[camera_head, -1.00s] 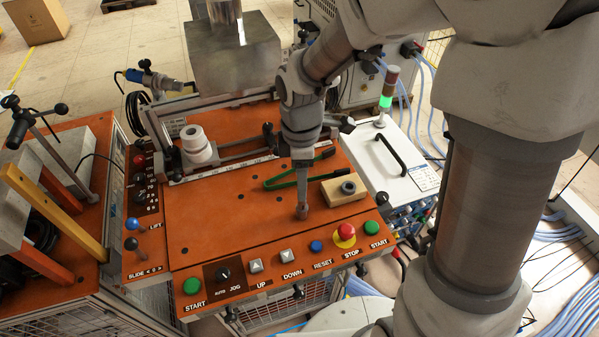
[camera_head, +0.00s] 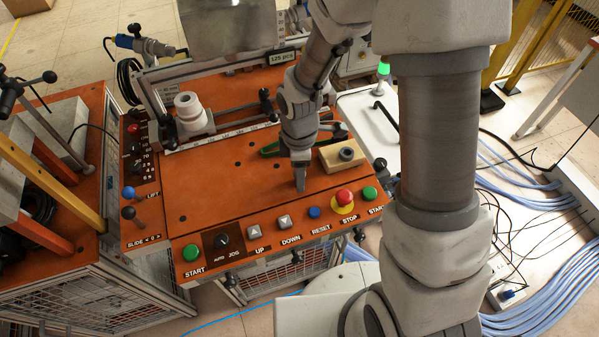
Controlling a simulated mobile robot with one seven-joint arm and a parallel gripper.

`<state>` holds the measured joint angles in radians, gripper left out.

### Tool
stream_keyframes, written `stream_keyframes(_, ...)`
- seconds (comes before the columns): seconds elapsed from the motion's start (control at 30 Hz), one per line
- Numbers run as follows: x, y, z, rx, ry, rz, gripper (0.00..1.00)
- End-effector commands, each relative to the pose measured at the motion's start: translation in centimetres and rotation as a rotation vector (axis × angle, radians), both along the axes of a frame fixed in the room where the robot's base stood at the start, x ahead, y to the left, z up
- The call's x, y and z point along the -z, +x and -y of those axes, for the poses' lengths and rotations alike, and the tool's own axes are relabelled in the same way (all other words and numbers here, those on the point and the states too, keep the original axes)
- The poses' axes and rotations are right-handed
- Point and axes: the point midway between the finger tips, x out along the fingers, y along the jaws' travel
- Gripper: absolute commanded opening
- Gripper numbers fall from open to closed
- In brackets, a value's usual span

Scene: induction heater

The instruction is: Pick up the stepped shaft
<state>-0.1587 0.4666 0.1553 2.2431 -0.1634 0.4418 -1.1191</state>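My gripper (camera_head: 300,182) points down over the orange table top (camera_head: 225,180), just behind the button row and left of a pale wooden block. Its fingers look narrow and close together, seen edge-on. I cannot tell whether they are open or shut, or whether anything is between them. No separate stepped shaft can be clearly made out; one near the fingertips could be hidden by them. A dark grey round part with a hole (camera_head: 346,154) sits on the wooden block (camera_head: 332,163). I cannot tell whether it belongs to the shaft.
A white stepped cylinder (camera_head: 190,112) stands at the back left. Buttons, including a red stop button (camera_head: 345,196), line the front edge. The table's left middle is clear.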

Motion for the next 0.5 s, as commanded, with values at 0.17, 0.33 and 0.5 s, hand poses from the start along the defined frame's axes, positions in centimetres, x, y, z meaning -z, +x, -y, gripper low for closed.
stream_keyframes(0.17,-0.04,0.01,0.01,0.0,0.0,0.0,0.47)
stream_keyframes(0.33,-0.06,0.01,0.01,0.0,0.0,0.0,0.17)
stream_keyframes(0.5,-0.07,0.01,0.01,0.0,0.0,0.0,0.0)
